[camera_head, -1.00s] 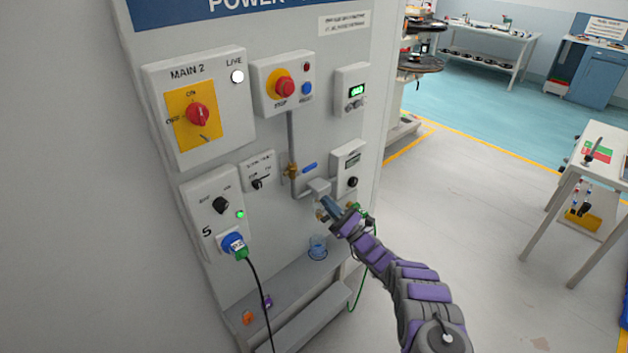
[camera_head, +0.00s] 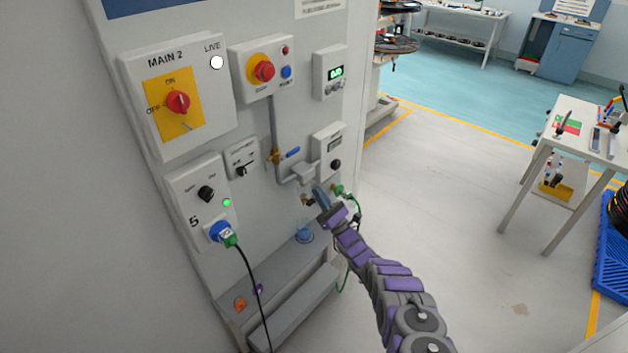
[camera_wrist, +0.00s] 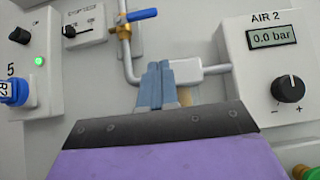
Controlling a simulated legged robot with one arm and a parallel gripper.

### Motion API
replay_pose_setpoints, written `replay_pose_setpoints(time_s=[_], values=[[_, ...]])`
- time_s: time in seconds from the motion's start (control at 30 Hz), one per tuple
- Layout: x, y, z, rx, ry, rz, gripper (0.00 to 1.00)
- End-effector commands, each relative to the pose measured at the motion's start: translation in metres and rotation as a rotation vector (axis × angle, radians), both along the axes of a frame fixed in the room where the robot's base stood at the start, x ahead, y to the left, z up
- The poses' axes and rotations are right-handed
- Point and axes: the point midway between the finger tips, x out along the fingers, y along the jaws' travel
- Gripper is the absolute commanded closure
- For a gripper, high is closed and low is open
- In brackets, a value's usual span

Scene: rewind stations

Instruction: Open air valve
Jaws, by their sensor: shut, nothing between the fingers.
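The air valve is a brass body with a blue lever handle (camera_head: 290,152) on a grey pipe on the panel. The lever points sideways to the right, across the vertical pipe. In the wrist view the blue lever (camera_wrist: 141,15) is at the top, left of centre, above my fingertips. My gripper (camera_head: 318,190) is shut and empty, below and right of the valve in the head view. In the wrist view its blue fingers (camera_wrist: 156,88) are together in front of the lower pipe, apart from the lever. The AIR 2 gauge (camera_wrist: 272,38) reads 0.0 bar.
The AIR 2 box with a black knob (camera_wrist: 288,88) is right of my fingers. A red stop button (camera_head: 264,71), the MAIN 2 switch (camera_head: 178,103) and a plugged blue connector (camera_head: 220,231) are on the panel. A ledge (camera_head: 290,262) juts out below.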

Motion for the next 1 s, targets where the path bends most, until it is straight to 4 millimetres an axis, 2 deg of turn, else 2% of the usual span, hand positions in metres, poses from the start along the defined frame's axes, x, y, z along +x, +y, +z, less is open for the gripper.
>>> replay_pose_setpoints(time_s=[0.3, 0.63, 1.0], values=[[0.022, 0.029, 0.038, 0.001, -0.005, 0.001, 1.0], [0.038, 0.051, 0.063, 0.001, -0.002, 0.002, 1.0], [0.039, 0.05, 0.084, 0.0, -0.002, 0.0, 1.0]])
